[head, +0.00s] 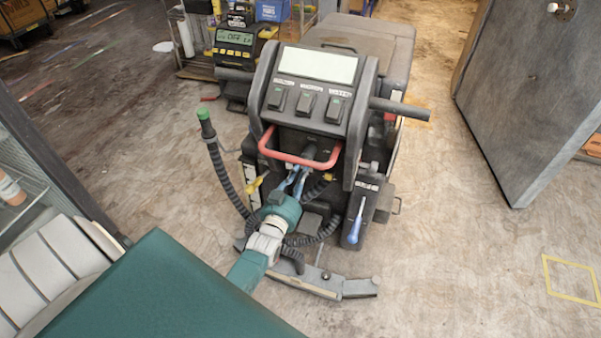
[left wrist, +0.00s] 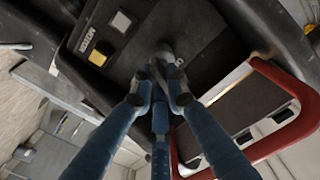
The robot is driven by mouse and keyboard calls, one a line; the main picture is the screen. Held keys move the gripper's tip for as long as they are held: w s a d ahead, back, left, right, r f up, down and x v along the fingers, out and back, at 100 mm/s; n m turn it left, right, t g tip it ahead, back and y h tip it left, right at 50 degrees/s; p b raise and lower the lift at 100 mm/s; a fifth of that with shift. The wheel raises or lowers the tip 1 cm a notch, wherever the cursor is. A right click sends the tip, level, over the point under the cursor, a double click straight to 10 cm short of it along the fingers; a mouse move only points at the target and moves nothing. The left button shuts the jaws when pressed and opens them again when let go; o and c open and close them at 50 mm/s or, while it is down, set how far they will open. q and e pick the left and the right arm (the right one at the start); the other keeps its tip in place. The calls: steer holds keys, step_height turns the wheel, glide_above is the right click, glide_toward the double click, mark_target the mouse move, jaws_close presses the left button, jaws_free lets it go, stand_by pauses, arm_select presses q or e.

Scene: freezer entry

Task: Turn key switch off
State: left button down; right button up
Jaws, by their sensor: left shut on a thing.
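The machine (head: 318,95) stands mid-view in the head view, with a pale screen and three dark switches on its tilted panel. My left gripper (head: 303,172) reaches up to its front, just below the red bar. In the left wrist view the blue fingers of my left gripper (left wrist: 158,90) are closed around a small dark key switch (left wrist: 165,53) on the black panel. The fingers hide part of the key switch, and its turned position is hard to tell. My right gripper is in neither view.
The red bar (head: 300,160) runs close above my left gripper, and it curves at the right in the left wrist view (left wrist: 268,70). A grey door (head: 525,90) stands at the right.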

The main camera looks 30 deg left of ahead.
arm_select(q)
steer(key=shift+n, duration=1.7)
steer(key=c, duration=1.7)
jaws_free()
steer(key=v, duration=1.2)
steer(key=shift+d, duration=0.1)
